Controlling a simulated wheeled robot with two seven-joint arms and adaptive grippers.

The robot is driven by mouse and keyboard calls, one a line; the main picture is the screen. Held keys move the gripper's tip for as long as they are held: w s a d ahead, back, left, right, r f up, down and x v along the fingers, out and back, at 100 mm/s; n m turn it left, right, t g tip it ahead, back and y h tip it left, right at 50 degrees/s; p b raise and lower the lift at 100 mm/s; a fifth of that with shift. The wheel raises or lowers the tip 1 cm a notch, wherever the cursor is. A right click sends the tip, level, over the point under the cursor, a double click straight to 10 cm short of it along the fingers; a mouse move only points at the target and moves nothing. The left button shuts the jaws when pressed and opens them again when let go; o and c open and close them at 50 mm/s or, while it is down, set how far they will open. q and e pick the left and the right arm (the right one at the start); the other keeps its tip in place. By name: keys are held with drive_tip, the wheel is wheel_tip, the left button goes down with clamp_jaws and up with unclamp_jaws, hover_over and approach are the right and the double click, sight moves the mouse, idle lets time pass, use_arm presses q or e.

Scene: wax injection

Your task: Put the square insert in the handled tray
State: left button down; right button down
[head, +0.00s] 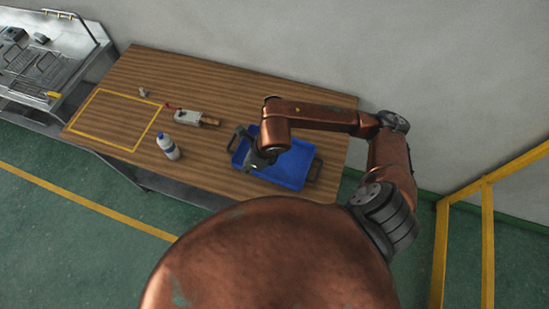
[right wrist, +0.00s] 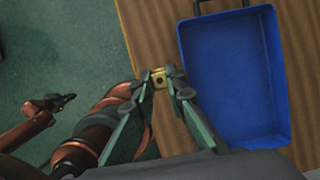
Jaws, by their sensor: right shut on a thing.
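The square insert (right wrist: 160,79) is a small brass-yellow block with a dark hole, seen in the right wrist view between my right gripper's fingertips (right wrist: 163,77). My right gripper is shut on it. The handled tray (head: 292,171) is blue with dark handles at its ends. It lies on the right part of the table; in the right wrist view the tray (right wrist: 235,75) is empty and right of the insert. In the head view my right gripper (head: 257,162) is by the tray's left side, and the insert is hidden. A dark gripper, seemingly my left (right wrist: 55,103), shows small at the left.
On the wooden table (head: 225,85) are a blue-capped white bottle (head: 169,148), a metal block with a wooden handle (head: 195,118), a small grey piece (head: 143,92) and a yellow outlined rectangle (head: 88,101). A metal workstation (head: 45,62) stands at left; a yellow frame (head: 487,235) at right.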

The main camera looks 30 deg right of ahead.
drive_tip(key=shift+w, duration=0.1)
drive_tip(key=w+d+f+p, duration=0.1)
drive_tip(key=w+d+f, duration=0.1)
drive_tip(key=d+f, duration=0.1)
drive_tip(key=w+d+f+p, duration=0.1)
drive_tip(key=w+d+f, duration=0.1)
drive_tip(key=d, duration=0.2)
drive_tip(key=w+d+f+p, duration=0.1)
drive_tip(key=w+d+f, duration=0.1)
drive_tip(key=d+f, duration=0.1)
drive_tip(key=shift+w+d+f, duration=0.15)
drive_tip(key=shift+d+f, duration=0.15)
drive_tip(key=shift+d, duration=0.35)
drive_tip(key=shift+w+d+f, duration=0.1)
drive_tip(key=shift+d+f, duration=0.05)
drive_tip(key=shift+f, duration=0.1)
drive_tip(key=f, duration=0.1)
drive_tip(key=f+p, duration=0.1)
drive_tip(key=shift+w+d+f, duration=0.1)
drive_tip(key=shift+d+f, duration=0.1)
drive_tip(key=shift+f, duration=0.65)
drive_tip(key=shift+f, duration=0.1)
